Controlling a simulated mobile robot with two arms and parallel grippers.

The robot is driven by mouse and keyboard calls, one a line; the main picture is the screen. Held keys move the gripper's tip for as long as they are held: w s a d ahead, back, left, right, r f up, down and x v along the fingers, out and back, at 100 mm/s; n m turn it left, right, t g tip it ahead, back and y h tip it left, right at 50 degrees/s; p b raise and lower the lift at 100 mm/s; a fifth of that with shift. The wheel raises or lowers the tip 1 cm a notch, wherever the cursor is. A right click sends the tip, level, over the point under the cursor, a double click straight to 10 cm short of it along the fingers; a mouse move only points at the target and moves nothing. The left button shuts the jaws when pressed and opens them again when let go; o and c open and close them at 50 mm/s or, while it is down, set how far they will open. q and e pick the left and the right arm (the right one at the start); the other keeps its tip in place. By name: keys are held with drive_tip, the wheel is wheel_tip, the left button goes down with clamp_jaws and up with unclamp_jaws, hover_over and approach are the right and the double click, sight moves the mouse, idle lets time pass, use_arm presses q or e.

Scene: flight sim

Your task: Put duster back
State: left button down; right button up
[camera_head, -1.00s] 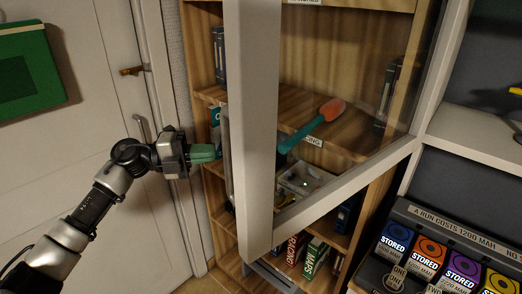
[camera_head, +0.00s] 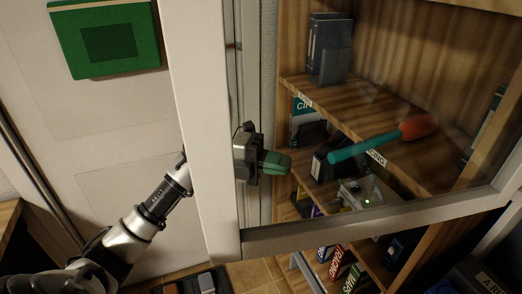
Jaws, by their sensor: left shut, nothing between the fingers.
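The duster, with a teal handle and an orange head (camera_head: 418,127), lies on a wooden shelf (camera_head: 350,113), its handle pointing left past the shelf's front edge. It shows through the glass of the open cabinet door (camera_head: 205,130). My left gripper (camera_head: 284,163), grey with green fingertips, is shut and empty. It is left of the handle end, apart from it, and shows through the same glass. The door's pale frame hides part of my left arm. My right gripper is not in view.
Dark binders (camera_head: 330,50) stand on the shelf's left. Below are a small box with a green light (camera_head: 368,196) and several books (camera_head: 345,281). A green board (camera_head: 106,38) hangs on the white door at left. The glass door's lower rail (camera_head: 350,226) crosses in front of the shelves.

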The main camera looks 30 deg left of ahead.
use_arm(q)
drive_tip(key=w+d+p, duration=0.2)
drive_tip(key=w+d, duration=0.2)
drive_tip(key=d, duration=0.1)
drive_tip(key=shift+w, duration=0.15)
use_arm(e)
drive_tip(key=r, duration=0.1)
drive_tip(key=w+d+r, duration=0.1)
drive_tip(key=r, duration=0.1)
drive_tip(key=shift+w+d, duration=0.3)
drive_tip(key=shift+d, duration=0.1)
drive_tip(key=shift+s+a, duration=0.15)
use_arm(q)
drive_tip(key=w+d, duration=0.1)
drive_tip(key=w, duration=0.1)
drive_tip(key=w+d, duration=0.1)
drive_tip(key=shift+w+d, duration=0.15)
drive_tip(key=shift+w, duration=0.25)
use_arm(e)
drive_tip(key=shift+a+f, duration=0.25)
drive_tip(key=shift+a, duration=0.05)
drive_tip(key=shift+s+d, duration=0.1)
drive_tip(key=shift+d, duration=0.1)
